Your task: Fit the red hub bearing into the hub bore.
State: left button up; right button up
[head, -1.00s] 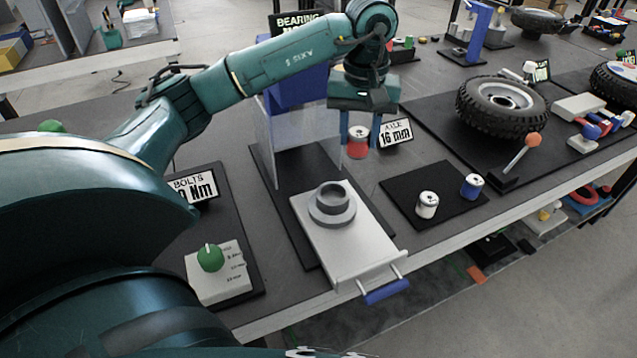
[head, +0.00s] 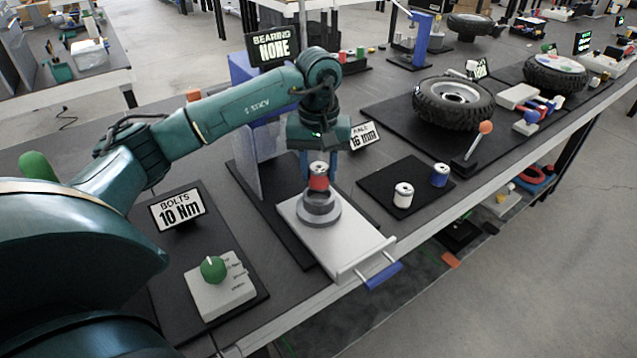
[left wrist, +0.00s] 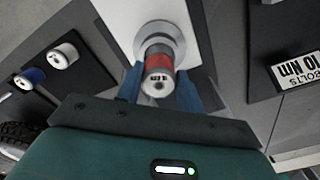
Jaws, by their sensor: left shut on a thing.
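The red hub bearing (head: 318,182) is a small can shape with a red band and pale ends. My left gripper (head: 318,172) is shut on it, with a blue finger on each side, and holds it upright over the grey hub (head: 320,208). In the left wrist view the red bearing (left wrist: 158,68) sits between the fingers, in front of the hub ring (left wrist: 160,32). The bore itself is mostly hidden behind the bearing, so I cannot tell whether it has entered. The hub sits on a pale sliding plate (head: 345,245). My right gripper is not in view.
A white bearing (head: 403,195) and a blue bearing (head: 439,175) stand on a black mat to the right. A clear panel and blue press body (head: 243,72) stand behind the plate. A torque box with a green knob (head: 213,269) is at front left. A blue handle (head: 384,275) projects at the front.

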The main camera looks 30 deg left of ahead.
aim_at(318, 184)
pick_arm(q)
jog(key=shift+f, duration=1.95)
jog(key=shift+f, duration=0.2)
jog(key=o, duration=1)
notch_tip(318, 184, up, 12)
jog(key=shift+r, duration=0.25)
jog(key=shift+s+f, duration=0.1)
